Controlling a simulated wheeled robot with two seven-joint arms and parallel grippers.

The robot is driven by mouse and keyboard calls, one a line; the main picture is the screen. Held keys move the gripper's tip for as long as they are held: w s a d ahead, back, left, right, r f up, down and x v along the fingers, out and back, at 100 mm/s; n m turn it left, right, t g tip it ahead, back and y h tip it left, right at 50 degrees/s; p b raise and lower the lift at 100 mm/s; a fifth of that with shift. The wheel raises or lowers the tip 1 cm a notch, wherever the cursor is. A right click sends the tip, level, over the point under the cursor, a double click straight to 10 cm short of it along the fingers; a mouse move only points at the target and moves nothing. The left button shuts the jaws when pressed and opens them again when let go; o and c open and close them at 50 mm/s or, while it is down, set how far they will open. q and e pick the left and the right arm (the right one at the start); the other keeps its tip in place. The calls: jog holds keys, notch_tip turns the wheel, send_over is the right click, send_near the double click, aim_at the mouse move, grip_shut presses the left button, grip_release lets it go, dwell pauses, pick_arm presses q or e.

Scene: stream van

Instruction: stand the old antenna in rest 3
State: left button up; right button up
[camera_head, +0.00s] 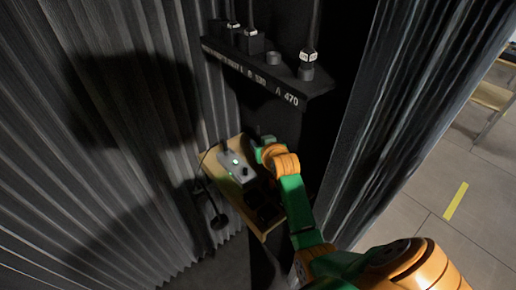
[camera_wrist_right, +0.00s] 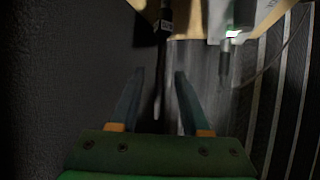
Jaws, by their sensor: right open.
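My right gripper (camera_wrist_right: 163,78) is open in the right wrist view. A thin dark antenna (camera_wrist_right: 162,45) with a small pale label hangs between its two fingers, with a gap visible on both sides. In the head view my right gripper (camera_head: 262,146) is small and dark at the wooden board, and I cannot make out the antenna there. The rests are on a dark shelf (camera_head: 262,68) above; I cannot read which is rest 3. A dark antenna with a white label (camera_head: 308,55) stands at the shelf's right end. My left gripper is not in view.
A grey box (camera_head: 236,167) with a green light sits on the wooden board (camera_head: 215,181); it also shows in the right wrist view (camera_wrist_right: 219,22). Two more labelled dark pieces (camera_head: 251,33) stand on the shelf's left. Dark ribbed curtains (camera_head: 100,180) close in both sides.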

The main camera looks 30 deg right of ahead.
aim_at(258, 141)
jog(key=x, duration=0.3)
jog(key=shift+w+d+f, duration=0.1)
jog(key=shift+w+f, duration=0.05)
jog(key=shift+f, duration=0.1)
jog(key=shift+s+r, duration=0.25)
jog(key=shift+s, duration=0.05)
grip_shut()
jog(key=shift+w, duration=0.1)
